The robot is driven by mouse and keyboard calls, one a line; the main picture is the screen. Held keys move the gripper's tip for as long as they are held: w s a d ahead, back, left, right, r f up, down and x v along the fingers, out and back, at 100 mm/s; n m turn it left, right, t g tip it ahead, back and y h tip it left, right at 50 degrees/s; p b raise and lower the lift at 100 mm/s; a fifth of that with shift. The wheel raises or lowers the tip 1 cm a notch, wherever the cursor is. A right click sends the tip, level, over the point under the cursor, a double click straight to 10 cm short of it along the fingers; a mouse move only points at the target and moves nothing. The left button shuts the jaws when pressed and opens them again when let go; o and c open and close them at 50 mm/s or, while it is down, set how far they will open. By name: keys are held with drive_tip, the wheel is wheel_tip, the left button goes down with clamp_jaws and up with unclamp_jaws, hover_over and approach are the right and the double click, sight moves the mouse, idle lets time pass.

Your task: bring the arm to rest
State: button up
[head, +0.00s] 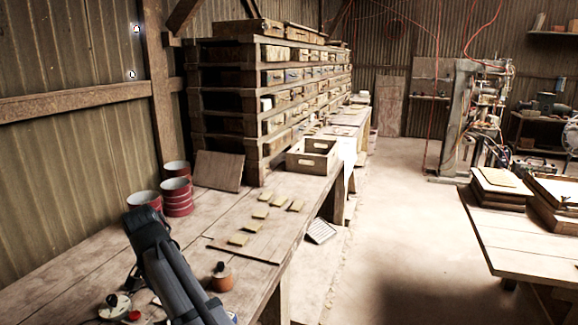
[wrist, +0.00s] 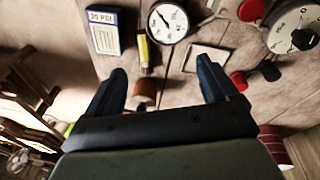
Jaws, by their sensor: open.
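My gripper (wrist: 162,70) shows in the wrist view, with its two dark fingers wide apart and nothing held between them. It is over a brown workbench (head: 80,262). A small reddish-brown pot (wrist: 144,92) shows between the fingers but apart from them; the head view shows this pot (head: 221,277) near the bench's front edge. My dark arm reaches over the near left of the bench in the head view. The fingers cannot be made out there.
A gauge (wrist: 168,22), a 20 PSI box (wrist: 104,30) and red knobs (wrist: 250,9) lie past the fingers. Red tins (head: 177,196) stand at the back left. Several tan tiles (head: 261,214) lie mostly on a board (head: 262,244). A wooden crate (head: 312,155) stands beyond.

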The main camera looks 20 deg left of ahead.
drive_tip(key=w+d+f+n+t+h, duration=0.1)
drive_tip(key=w+d+f+n, duration=0.15)
drive_tip(key=w+d, duration=0.75)
drive_tip(key=w+d+f+n+h, duration=0.1)
drive_tip(key=w+d+f+n, duration=0.15)
drive_tip(key=w+d, duration=0.7)
drive_tip(key=w+d+f+m+g+h, duration=0.1)
drive_tip(key=w+d+f+g, duration=0.1)
drive_tip(key=d+f, duration=1.55)
drive_tip(key=s+d+f+m+g, duration=0.2)
drive_tip(key=s+d+f, duration=0.6)
drive_tip(key=f, duration=0.4)
drive_tip(key=s+d+f+m+g, duration=0.1)
drive_tip(key=s+d+f+g, duration=0.1)
drive_tip(key=s+d+f, duration=0.65)
drive_tip(key=s+d+f+m+g+y, duration=0.1)
drive_tip(key=s+d+f, duration=0.3)
drive_tip(key=s, duration=0.4)
drive_tip(key=s+d+f+m+g+y, duration=0.1)
drive_tip(key=s+d+f, duration=0.3)
drive_tip(key=s, duration=0.4)
drive_tip(key=s+d+f+m+g+y, duration=0.1)
drive_tip(key=s+d+f+m, duration=0.1)
drive_tip(key=s+d+f, duration=0.2)
drive_tip(key=s+f, duration=0.2)
drive_tip(key=s, duration=0.2)
drive_tip(key=shift+f+m+g+y, duration=0.2)
drive_tip(key=shift+m+g+y, duration=0.2)
